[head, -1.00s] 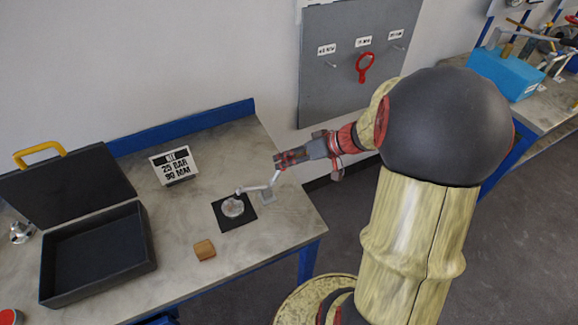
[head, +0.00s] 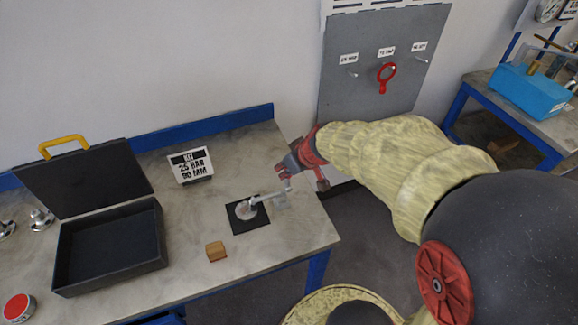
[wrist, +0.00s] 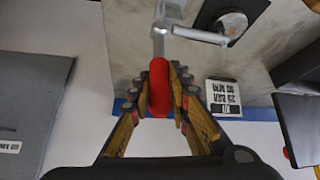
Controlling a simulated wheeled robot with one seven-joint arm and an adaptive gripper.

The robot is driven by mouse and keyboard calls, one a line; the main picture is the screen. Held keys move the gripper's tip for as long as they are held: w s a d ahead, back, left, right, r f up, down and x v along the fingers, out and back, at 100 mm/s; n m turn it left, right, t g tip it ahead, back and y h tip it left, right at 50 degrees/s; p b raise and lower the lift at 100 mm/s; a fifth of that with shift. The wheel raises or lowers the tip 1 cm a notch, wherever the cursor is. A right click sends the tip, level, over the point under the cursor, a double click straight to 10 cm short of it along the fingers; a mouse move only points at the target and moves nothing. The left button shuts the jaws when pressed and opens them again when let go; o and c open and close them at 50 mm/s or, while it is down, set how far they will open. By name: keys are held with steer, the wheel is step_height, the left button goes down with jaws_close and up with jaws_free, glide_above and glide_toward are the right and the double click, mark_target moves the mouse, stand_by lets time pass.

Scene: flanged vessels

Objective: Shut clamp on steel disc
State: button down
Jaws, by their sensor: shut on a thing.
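The steel disc (head: 245,210) lies on a black square pad (head: 237,229) on the bench. It also shows at the top of the wrist view (wrist: 234,22). The clamp (head: 281,202) stands just right of the pad, and its grey arm (wrist: 196,35) reaches over to the disc. I cannot tell whether its tip touches the disc. My gripper (wrist: 158,90) is shut on the clamp's red handle (wrist: 159,84), with a finger on each side of it. In the head view my gripper (head: 287,176) is at the bench's right end, and the handle is mostly hidden.
A sign reading 25 bar 90 mm (head: 192,165) stands behind the pad. A wooden block (head: 216,251) lies in front of it. An open black case (head: 110,250) stands at left.

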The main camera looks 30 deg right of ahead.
steer(key=shift+f, duration=0.15)
steer(key=c, duration=1.7)
jaws_free()
steer(key=shift+o, duration=0.2)
steer(key=shift+r, duration=0.2)
steer(key=v, duration=1.1)
steer(key=shift+s+r, duration=0.25)
steer(key=shift+r, duration=0.05)
steer(key=shift+a, duration=0.1)
